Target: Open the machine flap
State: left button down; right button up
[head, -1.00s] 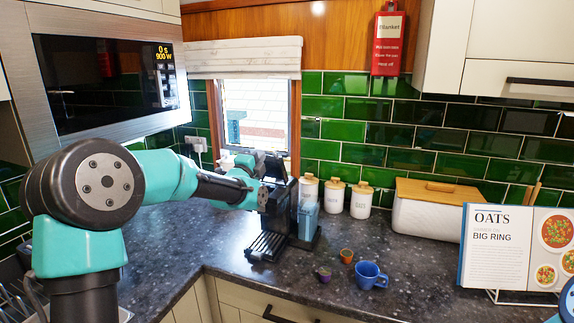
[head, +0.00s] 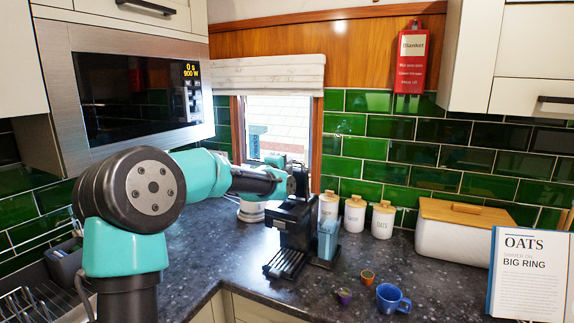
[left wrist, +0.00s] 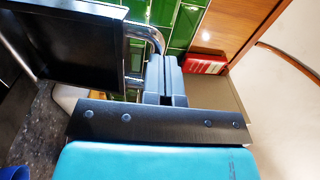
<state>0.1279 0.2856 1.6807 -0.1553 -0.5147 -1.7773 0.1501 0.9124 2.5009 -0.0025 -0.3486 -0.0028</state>
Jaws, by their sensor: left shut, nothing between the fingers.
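The black coffee machine (head: 292,222) stands on the dark worktop below the window. A dark part rises upright from its top beside my left gripper (head: 292,185); I take it for the flap, but its exact angle is hard to tell. In the left wrist view, a black panel (left wrist: 65,48) with a curved chrome bar (left wrist: 146,32) lies left of my left gripper (left wrist: 166,80). The grey fingers are shut and empty, close to the bar; I cannot tell whether they touch it. My right gripper is out of view.
A blue-grey container (head: 328,240) adjoins the machine's right side. White canisters (head: 354,215) and a bread bin (head: 462,240) stand behind to the right. A blue mug (head: 391,298) and two small cups (head: 367,277) are in front. The microwave (head: 135,95) overhangs the left side.

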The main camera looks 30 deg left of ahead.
pick_arm(q)
jog(key=s+d, duration=0.1)
jog(key=s, duration=1.3)
jog(key=shift+r, duration=0.25)
jog(key=shift+d, duration=0.1)
